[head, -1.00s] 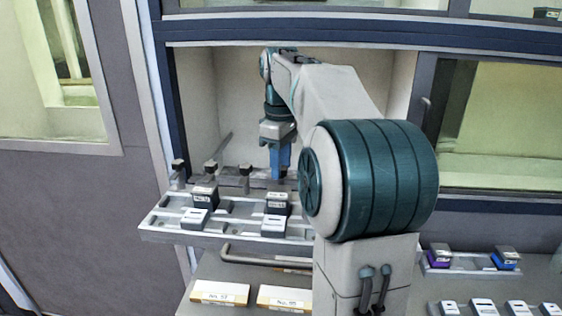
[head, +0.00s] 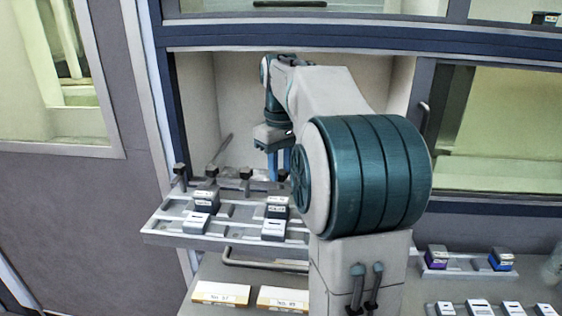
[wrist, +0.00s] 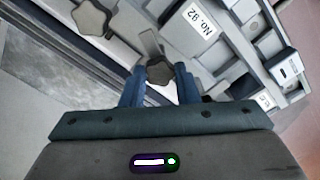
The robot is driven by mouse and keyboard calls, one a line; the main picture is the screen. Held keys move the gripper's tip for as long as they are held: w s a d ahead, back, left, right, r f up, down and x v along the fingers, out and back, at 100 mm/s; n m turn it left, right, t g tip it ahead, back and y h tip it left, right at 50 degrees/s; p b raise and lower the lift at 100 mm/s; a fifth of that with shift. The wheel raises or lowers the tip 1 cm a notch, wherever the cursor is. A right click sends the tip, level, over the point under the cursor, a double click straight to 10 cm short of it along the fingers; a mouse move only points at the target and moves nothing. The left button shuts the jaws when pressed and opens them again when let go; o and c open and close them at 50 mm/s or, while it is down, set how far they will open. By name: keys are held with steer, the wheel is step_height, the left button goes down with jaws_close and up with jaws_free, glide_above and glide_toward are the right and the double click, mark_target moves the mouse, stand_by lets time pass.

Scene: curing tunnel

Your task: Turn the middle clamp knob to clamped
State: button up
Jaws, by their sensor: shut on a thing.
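My gripper (head: 279,163) points down at the back edge of the tray rack, inside the open bay. In the wrist view its two blue fingers (wrist: 160,84) are shut on a dark lobed clamp knob (wrist: 160,70), one finger on each side. A grey tab sticks out beyond this knob. The held knob is hard to make out in the head view. Another knob (wrist: 95,16) shows up and left in the wrist view. In the head view, more dark knobs stand left of my gripper, one nearby (head: 246,173) and one farther left (head: 180,170).
The grey tray rack (head: 165,232) holds several dark and pale boxes, close in front of the knobs. A slanted rod (head: 222,148) rises behind them. The bay's left frame (head: 165,110) is close by.

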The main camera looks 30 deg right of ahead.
mark_target(282, 172)
steer(key=m+p, duration=0.2)
steer(key=m, duration=0.4)
steer(key=shift+r, duration=0.15)
steer(key=m+p, duration=0.1)
steer(key=m, duration=0.5)
steer(key=shift+m, duration=0.4)
steer(key=o, duration=1)
step_height(282, 172, up, 14)
steer(key=shift+d+f+p, duration=0.1)
steer(key=shift+f+p, duration=0.1)
steer(key=shift+p, duration=0.1)
stand_by(0.3)
